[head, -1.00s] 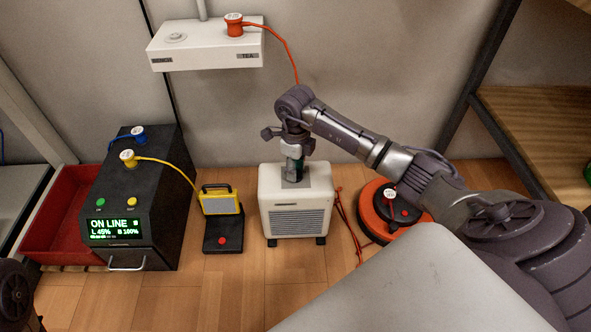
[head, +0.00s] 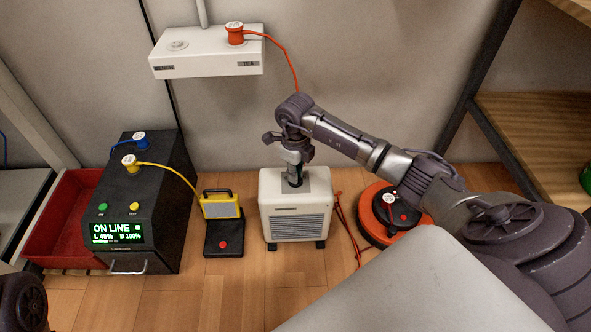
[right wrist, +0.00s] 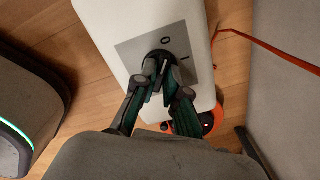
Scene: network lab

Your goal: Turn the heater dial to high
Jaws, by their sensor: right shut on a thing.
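The white heater (head: 297,221) stands on the wooden floor in the middle of the head view, its grille facing me. A grey plate (right wrist: 188,50) with printed marks is on its top, and a dark dial (right wrist: 158,62) sits on the plate. My right gripper (right wrist: 160,88) reaches down from above and is shut on the dial. In the head view the right gripper (head: 294,178) hides most of the dial. The dial's exact setting is hard to read. At the lower left edge a dark part of my left arm shows, but not its gripper.
A black power unit (head: 150,187) with a lit display stands at the left, beside a red bin (head: 72,215). A small yellow lamp (head: 221,207) on a black base is left of the heater. An orange cable reel (head: 375,222) is at the right. A white socket box (head: 205,63) hangs above.

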